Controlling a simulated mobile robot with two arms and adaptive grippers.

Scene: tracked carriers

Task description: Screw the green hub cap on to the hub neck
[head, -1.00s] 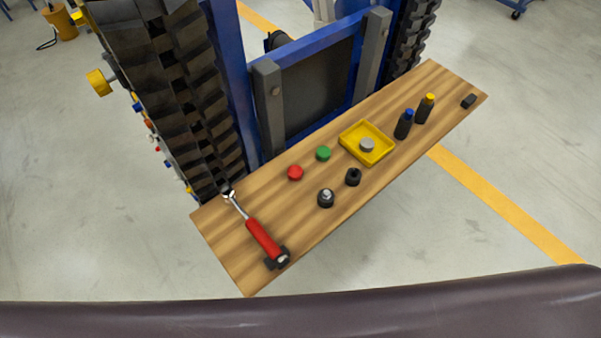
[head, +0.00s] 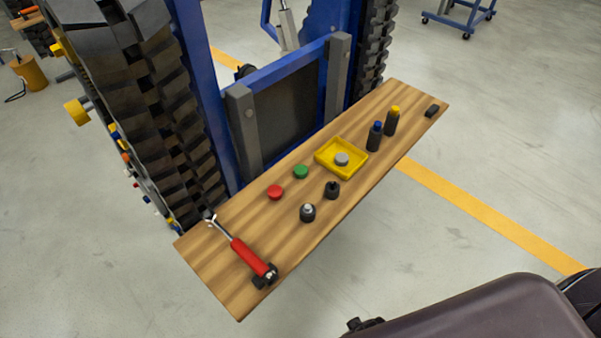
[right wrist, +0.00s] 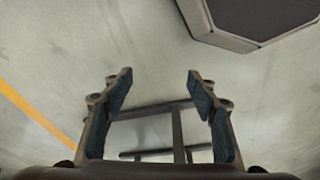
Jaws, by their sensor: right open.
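The green hub cap (head: 301,171) lies on the wooden board in the head view, just right of a red cap (head: 275,192). I cannot tell for sure which part is the hub neck; a small black part (head: 332,190) and a black part with a silver top (head: 307,212) stand near the green cap. My left gripper is not in view.
The board (head: 240,290) also holds a red-handled tool (head: 250,257), a yellow tray (head: 322,163) with a grey disc (head: 342,159), two dark bottles (head: 374,137) and a small black block (head: 432,111). A blue-framed tracked carrier (head: 215,95) stands behind it.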

